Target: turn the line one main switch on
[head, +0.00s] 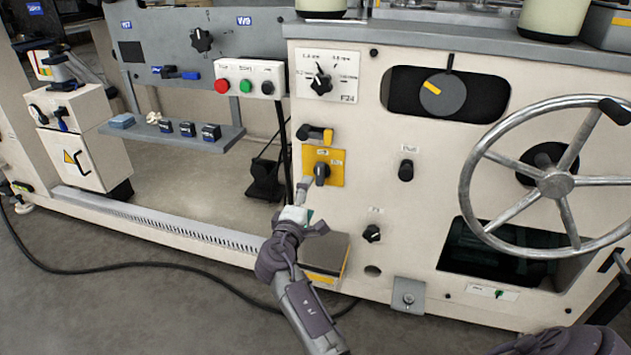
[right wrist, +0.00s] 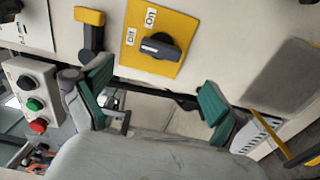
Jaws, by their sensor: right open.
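The main switch is a black rotary knob (head: 321,172) on a yellow plate (head: 338,178) on the cream machine front. The right wrist view shows the knob (right wrist: 162,49) closer, with white labels reading Off and On on the plate; one end of its grip points toward the Off label. My right gripper (head: 307,206) is just below and in front of the plate. Its two green-padded fingers (right wrist: 156,92) are spread apart with nothing between them. The knob is beyond the fingertips and no contact shows. My left gripper is not in view.
A yellow-and-black handle (head: 315,134) sits just above the plate. A control box (head: 249,79) with red, green and black buttons is up left. A large handwheel (head: 556,184) stands out at right. A metal box (head: 328,257) juts out below the switch.

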